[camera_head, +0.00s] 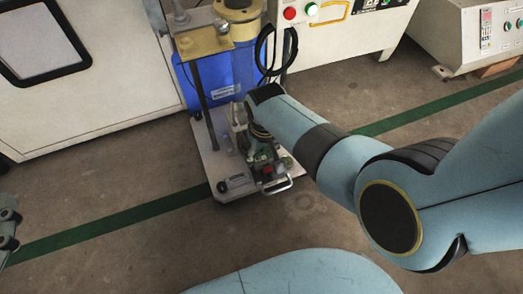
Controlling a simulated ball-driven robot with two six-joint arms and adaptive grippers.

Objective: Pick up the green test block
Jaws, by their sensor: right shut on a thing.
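My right arm reaches from the right edge to the small wheeled test stand (212,165). My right gripper (262,157) points down over the stand's base plate, small and partly hidden among the stand's parts. It is shut on a small green piece, the green test block (262,155), which shows at its fingertips. I cannot tell whether the block touches the plate. Part of my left gripper (8,228) shows at the left edge, cut off by the frame, far from the stand. I cannot tell whether it is open.
A blue drum (222,78) stands behind the stand, beside a white control cabinet (345,30) with red and green buttons. A white machine (100,90) fills the upper left. The floor in front is clear, crossed by a green line (105,227).

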